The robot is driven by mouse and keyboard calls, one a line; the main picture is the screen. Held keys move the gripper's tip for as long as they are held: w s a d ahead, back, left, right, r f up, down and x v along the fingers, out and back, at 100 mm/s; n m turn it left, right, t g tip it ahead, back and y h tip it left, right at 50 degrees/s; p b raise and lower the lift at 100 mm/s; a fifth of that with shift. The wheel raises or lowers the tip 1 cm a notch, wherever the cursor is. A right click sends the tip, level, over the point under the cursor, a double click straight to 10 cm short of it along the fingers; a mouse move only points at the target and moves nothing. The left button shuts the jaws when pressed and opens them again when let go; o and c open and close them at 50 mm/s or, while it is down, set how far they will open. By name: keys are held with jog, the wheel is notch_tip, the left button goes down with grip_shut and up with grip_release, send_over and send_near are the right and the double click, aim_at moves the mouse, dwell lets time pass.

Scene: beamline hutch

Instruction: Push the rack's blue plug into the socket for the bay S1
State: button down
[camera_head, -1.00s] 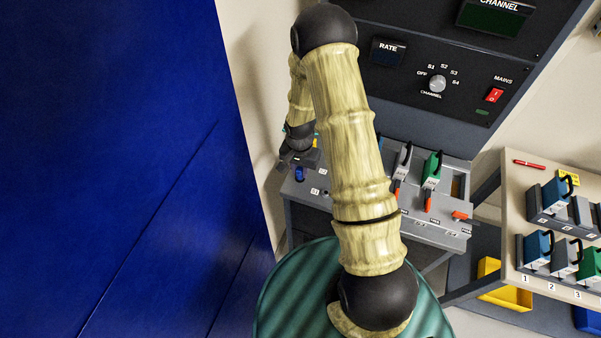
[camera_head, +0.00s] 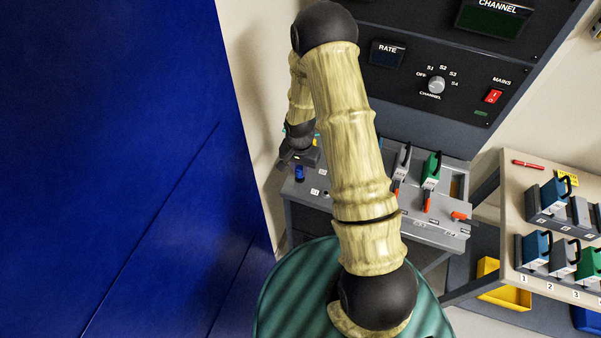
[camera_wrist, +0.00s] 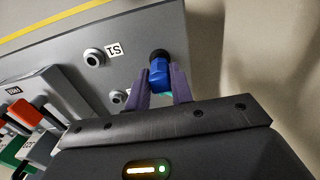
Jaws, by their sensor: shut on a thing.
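The blue plug (camera_wrist: 158,72) is between the two fingers of my gripper (camera_wrist: 161,82) in the wrist view, and the gripper is shut on it. A dark round end shows beyond the blue body; I cannot tell whether it touches the panel. The S1 socket (camera_wrist: 94,57) is a light round ring with a dark hole, beside its S1 label, left of the plug and apart from it. It looks empty. In the head view the blue plug (camera_head: 299,174) shows small beside my gripper (camera_head: 286,160), at the rack's left end.
Another socket (camera_wrist: 118,97) lies near the left finger. Grey and green modules with red-orange levers (camera_head: 427,203) stand on the rack's sloped grey panel (camera_head: 390,217). A shelf (camera_head: 515,190) with more modules is at right. A blue wall (camera_head: 120,150) fills the left.

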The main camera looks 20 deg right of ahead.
aim_at(300, 167)
jog(key=shift+r+p, duration=0.3)
jog(key=shift+r, duration=0.25)
dwell(0.4)
jog(key=shift+r+p, duration=1.95)
jog(key=shift+r, duration=1)
